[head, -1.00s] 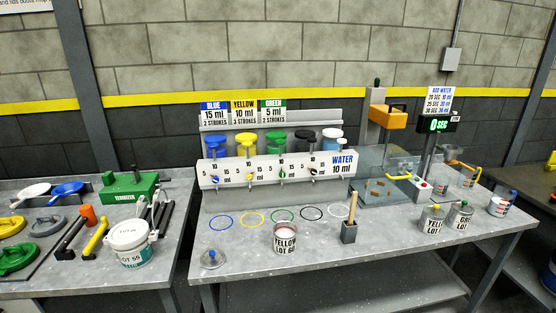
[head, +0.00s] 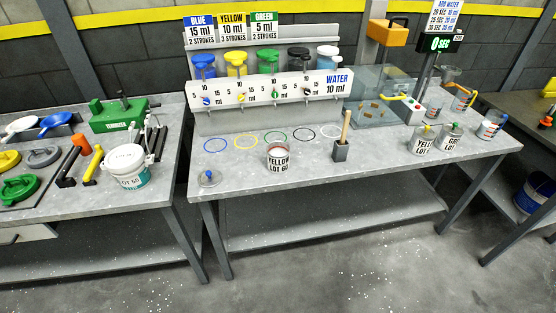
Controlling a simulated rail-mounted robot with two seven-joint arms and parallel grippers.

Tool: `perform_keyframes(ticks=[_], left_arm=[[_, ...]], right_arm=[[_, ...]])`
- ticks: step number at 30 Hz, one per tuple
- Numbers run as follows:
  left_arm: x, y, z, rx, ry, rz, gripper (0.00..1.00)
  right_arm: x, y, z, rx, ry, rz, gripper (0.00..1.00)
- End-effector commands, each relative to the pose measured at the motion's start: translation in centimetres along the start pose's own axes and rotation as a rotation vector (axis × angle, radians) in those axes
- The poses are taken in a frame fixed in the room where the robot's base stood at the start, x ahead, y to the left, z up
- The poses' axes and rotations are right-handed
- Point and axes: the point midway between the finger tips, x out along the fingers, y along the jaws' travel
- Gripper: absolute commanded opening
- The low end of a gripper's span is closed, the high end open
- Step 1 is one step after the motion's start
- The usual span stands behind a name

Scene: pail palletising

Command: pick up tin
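Two more labelled tins stand at the right of this table: one marked "YELLOW LOT" (head: 421,144) and one whose label starts with "G" (head: 450,139), both with something on top. A white-lidded pail marked "LOT 55" (head: 128,170) stands on the left table. Neither of my grippers is in view.
Behind are coloured rings, a dispenser rack (head: 270,92) and a clear tank (head: 385,100). The table front (head: 330,175) is clear.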

Motion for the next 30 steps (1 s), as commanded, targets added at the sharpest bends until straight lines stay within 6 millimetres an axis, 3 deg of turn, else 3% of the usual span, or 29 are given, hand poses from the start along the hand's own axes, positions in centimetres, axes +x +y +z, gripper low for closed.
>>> perform_keyframes(ticks=[11,30], left_arm=[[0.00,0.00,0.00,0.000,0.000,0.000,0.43],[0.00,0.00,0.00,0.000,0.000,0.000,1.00]], right_arm=[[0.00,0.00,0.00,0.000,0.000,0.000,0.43],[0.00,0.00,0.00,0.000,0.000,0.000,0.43]])
